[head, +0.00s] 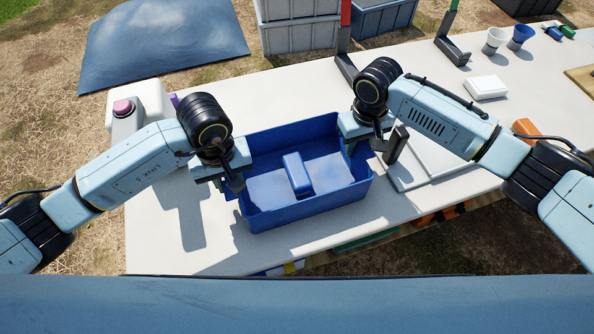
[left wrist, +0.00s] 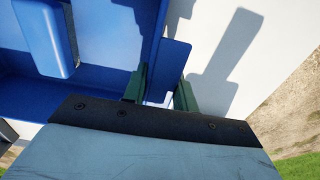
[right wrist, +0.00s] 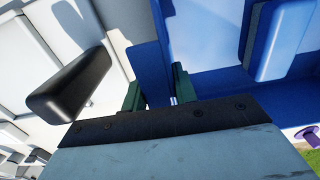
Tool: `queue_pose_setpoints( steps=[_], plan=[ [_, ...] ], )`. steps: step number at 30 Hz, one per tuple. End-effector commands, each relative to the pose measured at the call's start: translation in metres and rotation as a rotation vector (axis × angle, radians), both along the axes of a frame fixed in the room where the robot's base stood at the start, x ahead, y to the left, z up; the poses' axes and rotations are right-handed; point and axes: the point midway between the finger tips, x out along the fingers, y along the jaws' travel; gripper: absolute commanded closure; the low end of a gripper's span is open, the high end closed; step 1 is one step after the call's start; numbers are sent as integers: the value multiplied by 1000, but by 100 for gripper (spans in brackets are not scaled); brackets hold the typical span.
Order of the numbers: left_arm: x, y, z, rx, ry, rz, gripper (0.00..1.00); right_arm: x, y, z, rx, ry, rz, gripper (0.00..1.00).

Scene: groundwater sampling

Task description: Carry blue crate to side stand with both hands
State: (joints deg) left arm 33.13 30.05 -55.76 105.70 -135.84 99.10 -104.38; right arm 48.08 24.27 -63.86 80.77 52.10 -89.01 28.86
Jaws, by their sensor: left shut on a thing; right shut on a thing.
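The blue crate (head: 312,207) is over the white table near its front edge, looking level, with a smaller blue block-like item (head: 297,174) inside. My left gripper (head: 233,182) is shut on the crate's left side; in the left wrist view its green fingers (left wrist: 160,88) straddle a blue tab on the crate (left wrist: 169,60). My right gripper (head: 362,135) is shut on the crate's right side; in the right wrist view its fingers (right wrist: 158,88) straddle the crate wall (right wrist: 165,45). I cannot tell whether the crate's underside touches the table. No side stand is clearly identifiable.
The white table (head: 400,70) extends right, with a white box (head: 485,87), cups (head: 521,37) and an orange item (head: 526,128). A dark upright bracket (head: 396,145) stands close to the crate's right side. A pink-topped device (head: 124,108) is behind my left arm. Grey crates (head: 300,37) stand behind.

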Motion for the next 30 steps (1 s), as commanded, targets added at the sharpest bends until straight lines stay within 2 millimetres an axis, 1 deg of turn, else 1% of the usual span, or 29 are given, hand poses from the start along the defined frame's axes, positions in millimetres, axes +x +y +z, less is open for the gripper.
queue_pose_setpoints(
  steps=[9,14,20,27,30],
  plan=[
    [1,0,1,0,-1,0,100,1,0,2,1,-2,0,100],
    [0,0,6,0,-1,0,100,1,0,7,1,-2,0,100],
    [0,0,21,0,-1,0,100,1,0,21,1,-2,0,100],
    [0,0,43,1,-1,0,100,1,0,43,1,-2,0,100],
    [0,0,49,1,-1,0,100,1,0,49,1,-2,0,100]
  ],
)
